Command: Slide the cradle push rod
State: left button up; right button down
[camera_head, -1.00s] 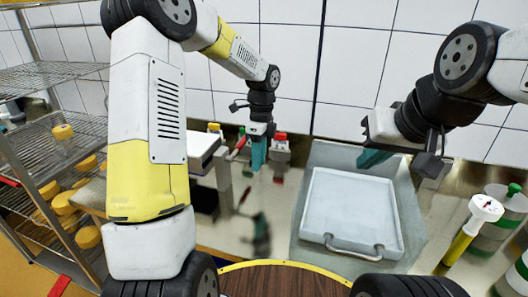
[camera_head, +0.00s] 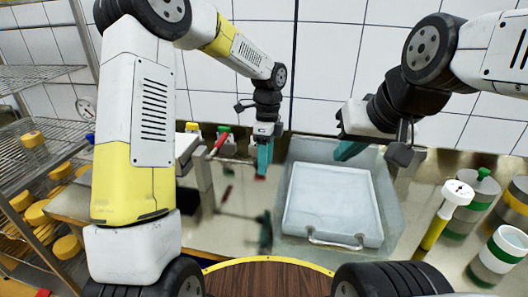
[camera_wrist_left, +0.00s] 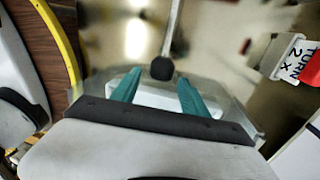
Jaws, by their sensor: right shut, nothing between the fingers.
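In the left wrist view a thin grey rod (camera_wrist_left: 174,28) ends in a round black knob (camera_wrist_left: 162,68), which I take to be the push rod. The knob appears between and just beyond the teal fingertips of my left gripper (camera_wrist_left: 160,84). The fingers are spread apart, and I see no contact with the knob. In the head view my left gripper (camera_head: 264,160) hangs fingers down left of the white tray, and the rod is not clearly visible there. My right gripper (camera_head: 350,150) is shut and empty above the tray's back edge.
The white tray (camera_head: 300,203) with a metal handle sits in a grey basin (camera_head: 390,235). A red lever (camera_head: 218,143) stands left of my left gripper. A tag reading "TURN 2 X" (camera_wrist_left: 298,60) is at the wrist view's right. A wire rack (camera_head: 40,150) with cheeses stands left.

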pick_arm(q)
jog(key=shift+a, duration=0.15)
notch_tip(320, 180, up, 8)
jog(key=w, duration=0.1)
jog(key=shift+d+f, duration=0.15)
jog(key=shift+d, duration=0.05)
jog(key=shift+w, duration=0.1)
jog(key=s+a+r+n+t, duration=0.4)
jog(key=s+a+r+n, duration=0.4)
jog(key=s+r+n, duration=0.15)
jog(key=s+a+n+t+h, duration=0.2)
jog(key=s+a+n+t, duration=0.2)
jog(key=s+n, duration=0.6)
jog(key=shift+s+a+h, duration=0.3)
jog(key=shift+s+a, duration=0.35)
jog(key=shift+s, duration=0.55)
jog(key=shift+f+n, duration=0.1)
jog(key=shift+n, duration=0.15)
